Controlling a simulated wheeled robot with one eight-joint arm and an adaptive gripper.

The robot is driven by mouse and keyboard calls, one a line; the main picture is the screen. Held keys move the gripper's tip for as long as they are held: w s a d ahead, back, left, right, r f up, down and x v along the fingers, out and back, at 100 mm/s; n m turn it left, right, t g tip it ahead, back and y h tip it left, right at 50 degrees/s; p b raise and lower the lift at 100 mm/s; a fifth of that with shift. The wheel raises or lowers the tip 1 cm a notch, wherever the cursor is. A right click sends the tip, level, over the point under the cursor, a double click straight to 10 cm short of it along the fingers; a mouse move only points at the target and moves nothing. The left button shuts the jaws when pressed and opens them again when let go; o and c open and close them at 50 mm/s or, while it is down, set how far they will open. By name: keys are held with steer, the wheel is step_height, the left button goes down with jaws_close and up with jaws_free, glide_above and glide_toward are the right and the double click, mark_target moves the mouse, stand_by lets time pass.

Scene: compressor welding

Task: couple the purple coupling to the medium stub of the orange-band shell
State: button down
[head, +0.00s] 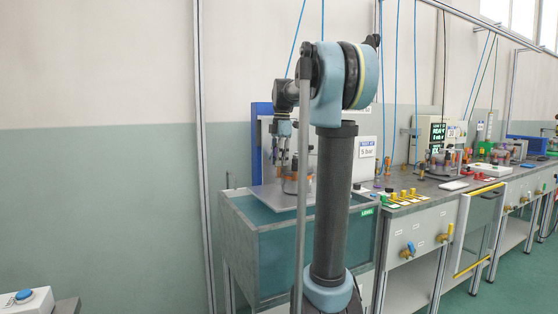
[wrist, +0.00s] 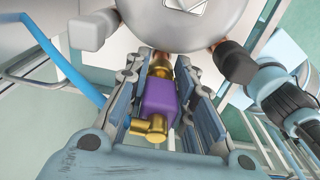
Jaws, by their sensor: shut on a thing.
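In the wrist view my gripper (wrist: 162,98) is shut on the purple coupling (wrist: 159,101), a purple block with brass ends between the two jaws. Its brass side elbow (wrist: 149,129) points left, near the palm. Its far brass end meets a copper-coloured stub (wrist: 158,65) on a rounded grey shell (wrist: 165,22); whether it is seated on the stub I cannot tell. Another copper stub (wrist: 234,62) sticks out of the shell at the right. No orange band shows on the visible part of the shell. In the head view my gripper (head: 280,165) is small, over the tank at the left end of the bench.
A blue hose (wrist: 60,52) runs down at the left of the wrist view. A glass-sided tank (head: 262,245) stands below my gripper in the head view. A bench (head: 425,190) with several fittings and valves runs off to the right.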

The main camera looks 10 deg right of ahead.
steer(key=shift+f, duration=0.55)
steer(key=c, duration=1.3)
jaws_free()
steer(key=shift+r, duration=0.1)
steer(key=r, duration=1.1)
steer(key=shift+d+r, duration=0.35)
